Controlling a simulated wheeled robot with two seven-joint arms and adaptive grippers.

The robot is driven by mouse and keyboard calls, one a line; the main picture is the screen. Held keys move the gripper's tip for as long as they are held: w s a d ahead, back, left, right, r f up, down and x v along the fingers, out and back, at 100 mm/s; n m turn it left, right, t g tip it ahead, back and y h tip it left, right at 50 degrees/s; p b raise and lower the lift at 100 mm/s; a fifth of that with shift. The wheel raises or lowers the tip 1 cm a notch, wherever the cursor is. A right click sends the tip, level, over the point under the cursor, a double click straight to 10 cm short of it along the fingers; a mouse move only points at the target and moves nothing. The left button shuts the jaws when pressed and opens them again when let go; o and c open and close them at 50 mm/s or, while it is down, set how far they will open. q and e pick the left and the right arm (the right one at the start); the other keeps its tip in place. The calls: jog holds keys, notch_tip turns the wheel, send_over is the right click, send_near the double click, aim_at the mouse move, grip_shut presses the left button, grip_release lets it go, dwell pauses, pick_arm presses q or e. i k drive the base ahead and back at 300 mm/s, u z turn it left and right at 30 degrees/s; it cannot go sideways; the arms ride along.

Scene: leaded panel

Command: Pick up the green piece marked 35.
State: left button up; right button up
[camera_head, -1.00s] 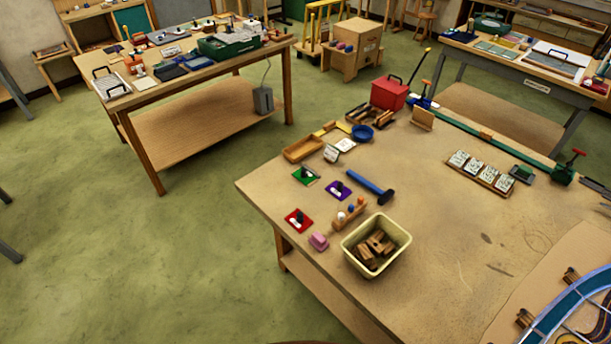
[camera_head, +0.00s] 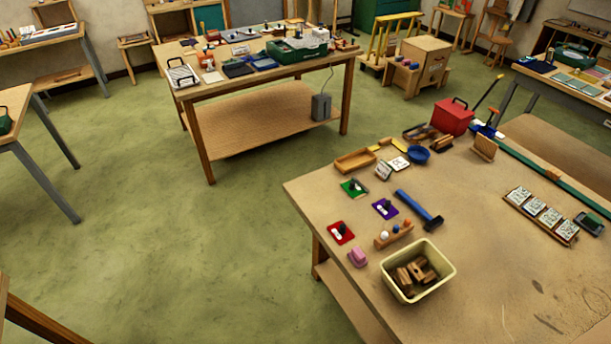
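A green piece (camera_head: 354,187) lies flat on the near workbench, close to its left edge. It has a dark knob and a small white label; the number is too small to read. A purple piece (camera_head: 385,208) and a red piece (camera_head: 340,232), each with a dark knob and a white mark, lie near it. Neither of my grippers shows in the head view.
The near workbench (camera_head: 478,205) also holds a cream bin (camera_head: 452,266) of wooden blocks, a blue hammer (camera_head: 419,209), a wooden tray (camera_head: 355,161), a blue bowl (camera_head: 417,155) and a red box (camera_head: 453,116). Open green floor (camera_head: 200,260) lies to its left. Another workbench (camera_head: 205,95) stands behind.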

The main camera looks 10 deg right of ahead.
aim_at(353, 188)
jog(key=u, duration=0.6)
jog(key=i, duration=2.6)
jog(key=z, duration=3)
